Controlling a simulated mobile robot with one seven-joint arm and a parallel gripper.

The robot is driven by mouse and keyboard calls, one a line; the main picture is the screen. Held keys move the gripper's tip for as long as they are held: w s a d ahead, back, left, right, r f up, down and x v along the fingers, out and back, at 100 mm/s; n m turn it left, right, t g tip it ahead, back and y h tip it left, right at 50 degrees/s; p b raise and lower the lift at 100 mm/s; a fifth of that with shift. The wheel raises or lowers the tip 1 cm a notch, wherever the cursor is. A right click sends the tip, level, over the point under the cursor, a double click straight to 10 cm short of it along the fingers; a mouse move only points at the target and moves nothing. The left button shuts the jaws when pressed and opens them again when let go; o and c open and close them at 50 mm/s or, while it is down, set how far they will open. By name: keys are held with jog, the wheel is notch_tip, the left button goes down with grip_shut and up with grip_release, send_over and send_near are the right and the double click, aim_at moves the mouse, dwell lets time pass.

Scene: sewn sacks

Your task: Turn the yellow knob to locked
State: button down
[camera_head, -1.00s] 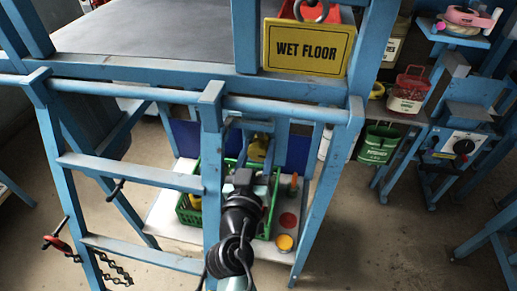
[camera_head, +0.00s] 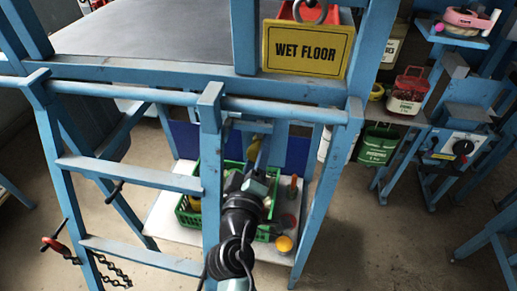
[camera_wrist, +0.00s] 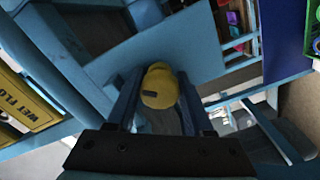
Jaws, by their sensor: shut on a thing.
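The yellow knob (camera_wrist: 159,85) sits between the two fingers of my gripper (camera_wrist: 157,100) in the wrist view. It is rounded with a small dark mark on its face. My gripper is shut on it against a blue panel (camera_wrist: 205,50). In the head view my gripper (camera_head: 260,158) reaches past the blue frame toward the panel, above a green crate (camera_head: 190,214). My own wrist and fingers hide most of the knob there. I cannot read any locked marking.
A yellow wet floor sign (camera_head: 306,48) hangs to the right above my arm. A blue rail (camera_head: 285,108) and post (camera_head: 211,160) stand close to my arm. A white low shelf (camera_head: 170,222) holds the crate. A yellow-topped tin (camera_head: 284,243) is at its right.

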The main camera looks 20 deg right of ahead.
jog(key=n+p, duration=0.1)
jog(key=n, duration=0.3)
jog(key=shift+r+n, duration=0.1)
jog(key=shift+n, duration=0.2)
jog(key=shift+n+p, duration=0.6)
jog(key=shift+n, duration=1.1)
jog(key=shift+c, duration=1.4)
grip_release()
jog(key=b+v, duration=0.4)
jog(key=v, duration=0.9)
